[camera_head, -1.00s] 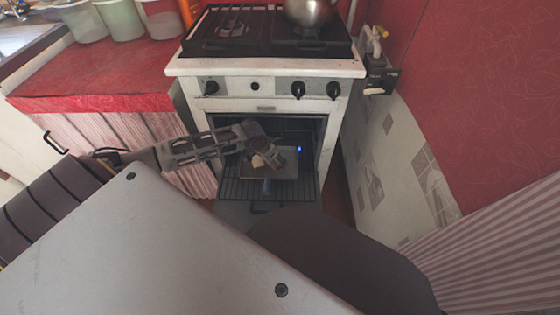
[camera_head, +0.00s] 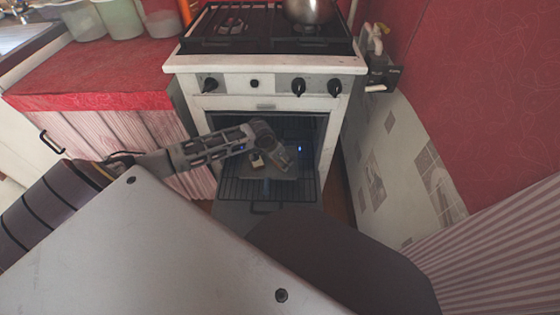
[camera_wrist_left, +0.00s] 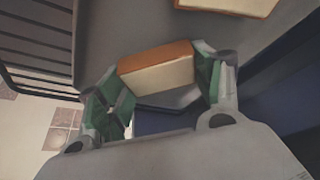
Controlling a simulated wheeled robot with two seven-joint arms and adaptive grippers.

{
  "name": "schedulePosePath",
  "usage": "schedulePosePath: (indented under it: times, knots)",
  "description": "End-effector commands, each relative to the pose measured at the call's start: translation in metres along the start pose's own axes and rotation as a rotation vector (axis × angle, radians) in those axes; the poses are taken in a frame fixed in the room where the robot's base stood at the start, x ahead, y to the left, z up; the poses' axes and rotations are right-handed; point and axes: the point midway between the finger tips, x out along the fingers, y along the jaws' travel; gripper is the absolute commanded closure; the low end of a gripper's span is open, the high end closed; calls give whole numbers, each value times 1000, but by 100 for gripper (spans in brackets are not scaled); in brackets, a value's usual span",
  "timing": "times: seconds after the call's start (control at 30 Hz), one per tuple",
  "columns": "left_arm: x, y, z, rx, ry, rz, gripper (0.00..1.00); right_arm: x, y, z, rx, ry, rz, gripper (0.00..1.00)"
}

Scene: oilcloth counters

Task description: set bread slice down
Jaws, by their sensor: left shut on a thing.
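My left gripper (camera_wrist_left: 160,88) is shut on a brown-crusted bread slice (camera_wrist_left: 157,72), which sits between its green-padded fingers in the left wrist view. The slice is over or at the edge of a grey tray (camera_wrist_left: 120,30); I cannot tell whether it touches. A second bread slice (camera_wrist_left: 225,4) lies on the tray, cut off by the top edge. In the head view, my left gripper (camera_head: 281,160) is inside the open oven over the tray (camera_head: 287,173). A small pale bread piece (camera_head: 257,160) shows beside it; which slice that is, I cannot tell. My right gripper is out of view.
The white stove (camera_head: 265,90) has its door open and a wire rack (camera_head: 240,189) pulled out under the tray. Oven side walls flank my arm. A red counter (camera_head: 90,75) is at left and a patterned wall (camera_head: 400,165) at right.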

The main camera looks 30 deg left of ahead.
Motion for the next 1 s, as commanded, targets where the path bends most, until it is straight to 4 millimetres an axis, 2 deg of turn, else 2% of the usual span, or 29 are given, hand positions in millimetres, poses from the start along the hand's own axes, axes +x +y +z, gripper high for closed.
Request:
schedulePosePath:
  times: [0.53,0.57,0.63,1.0]
  knots:
    - [4,0,0,1,-1,0,49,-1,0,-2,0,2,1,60]
    - [4,0,0,1,-1,0,32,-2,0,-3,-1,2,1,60]
    - [4,0,0,1,-1,0,25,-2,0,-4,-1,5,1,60]
    - [4,0,0,1,0,0,25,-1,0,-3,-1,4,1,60]
